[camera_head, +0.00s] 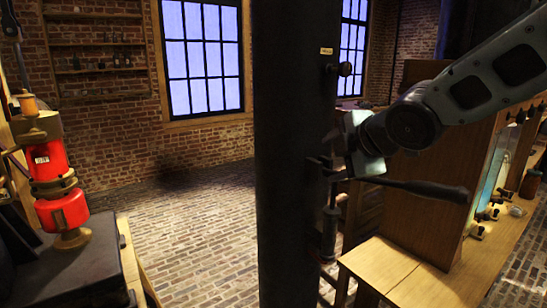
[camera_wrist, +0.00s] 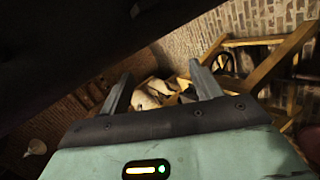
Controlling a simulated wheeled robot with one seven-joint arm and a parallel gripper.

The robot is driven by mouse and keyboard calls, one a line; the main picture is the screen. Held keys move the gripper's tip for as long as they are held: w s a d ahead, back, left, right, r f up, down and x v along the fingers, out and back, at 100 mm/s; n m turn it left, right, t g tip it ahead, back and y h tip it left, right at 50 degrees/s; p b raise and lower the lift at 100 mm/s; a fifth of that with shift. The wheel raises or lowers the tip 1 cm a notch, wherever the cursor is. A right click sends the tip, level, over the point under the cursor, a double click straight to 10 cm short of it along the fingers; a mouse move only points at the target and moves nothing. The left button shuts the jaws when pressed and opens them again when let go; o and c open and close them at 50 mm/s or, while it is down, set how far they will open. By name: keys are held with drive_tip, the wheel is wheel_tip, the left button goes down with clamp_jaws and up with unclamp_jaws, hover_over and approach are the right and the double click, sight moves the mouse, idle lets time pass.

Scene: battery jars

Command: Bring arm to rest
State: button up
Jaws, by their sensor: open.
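My arm reaches in from the upper right of the head view. My gripper (camera_head: 331,165) is at its end, in front of a dark upright column (camera_head: 290,120), with its pale body turned to the left. In the wrist view my gripper (camera_wrist: 160,76) has two fingers standing well apart. Nothing shows between them but the background, so it is open and empty. A lever with a dark handle (camera_head: 430,189) sticks out just below the gripper. I cannot tell whether the fingers touch the column.
A wooden bench and cabinet (camera_head: 425,205) with small jars and knobs stand at the right. A red device (camera_head: 55,180) sits on a dark surface at the left. Brick floor (camera_head: 185,235) is clear between them. A wooden frame (camera_wrist: 270,65) shows in the wrist view.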

drive_tip(key=s+f+m+g+h, duration=0.1)
drive_tip(key=s+f+m+g, duration=0.2)
drive_tip(key=s, duration=0.7)
drive_tip(key=s+d+f+m+g+h, duration=0.1)
drive_tip(key=s+f+m+g, duration=0.2)
drive_tip(key=s+f+m, duration=0.3)
drive_tip(key=s+f+m+g+h, duration=0.2)
drive_tip(key=s+f+m+g, duration=0.2)
drive_tip(key=s, duration=1.1)
wheel_tip(320, 180, down, 2)
drive_tip(key=shift+s+d+m, duration=0.2)
drive_tip(key=shift+s+m, duration=0.05)
drive_tip(key=shift+m, duration=0.15)
